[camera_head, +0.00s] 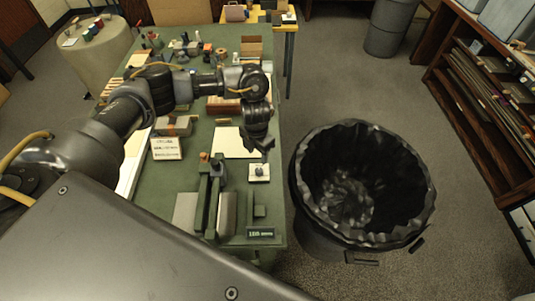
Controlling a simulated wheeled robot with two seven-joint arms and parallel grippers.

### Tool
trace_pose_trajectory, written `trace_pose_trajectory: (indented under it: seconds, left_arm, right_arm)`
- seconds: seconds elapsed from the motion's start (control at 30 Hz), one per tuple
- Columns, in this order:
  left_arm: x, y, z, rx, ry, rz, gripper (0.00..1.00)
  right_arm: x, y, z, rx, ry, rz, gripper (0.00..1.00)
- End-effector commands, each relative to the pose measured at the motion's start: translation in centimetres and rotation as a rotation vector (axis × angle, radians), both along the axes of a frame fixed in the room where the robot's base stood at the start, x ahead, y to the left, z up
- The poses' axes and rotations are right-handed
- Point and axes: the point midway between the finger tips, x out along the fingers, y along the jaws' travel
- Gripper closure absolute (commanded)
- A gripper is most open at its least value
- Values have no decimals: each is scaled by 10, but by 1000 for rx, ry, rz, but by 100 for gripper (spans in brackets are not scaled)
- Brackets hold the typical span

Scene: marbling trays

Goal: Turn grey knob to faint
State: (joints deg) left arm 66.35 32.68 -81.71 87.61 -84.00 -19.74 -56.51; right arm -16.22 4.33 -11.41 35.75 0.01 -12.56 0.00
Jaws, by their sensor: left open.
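A small white plate (260,178) lies near the right edge of the green table, with a small dark grey knob (259,170) on it. My left gripper (258,150) points down just above and behind the knob in the picture. Its jaws are open, and they look apart from the knob, though the gap is small and hard to judge. Any marks on the plate are too small to read, so I cannot tell the knob's setting. My right gripper does not show.
A green press-like device (208,200) stands left of the plate, and a small green block with a label (260,232) stands in front. A pale sheet (230,143) lies behind. A large lined bin (318,235) stands right of the table (279,215). Small items crowd the far table.

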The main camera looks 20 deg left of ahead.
Motion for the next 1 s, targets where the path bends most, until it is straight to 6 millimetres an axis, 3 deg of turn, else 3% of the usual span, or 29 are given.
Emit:
trace_pose_trajectory:
  seconds: [0.2, 0.37, 0.6, 0.8, 1.0]
  left_arm:
    - [3, 0, -2, -1, 4, 0, 52]
    - [5, -4, -13, -3, 6, -3, 52]
    - [3, -5, -57, -4, 10, -2, 52]
    - [3, -4, -91, -3, 10, -3, 52]
    - [4, -4, -108, -2, 5, -4, 52]
  right_arm:
    - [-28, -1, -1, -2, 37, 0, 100]
    - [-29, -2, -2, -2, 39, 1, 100]
    - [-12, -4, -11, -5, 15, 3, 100]
    - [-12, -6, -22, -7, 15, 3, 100]
    - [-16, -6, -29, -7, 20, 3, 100]
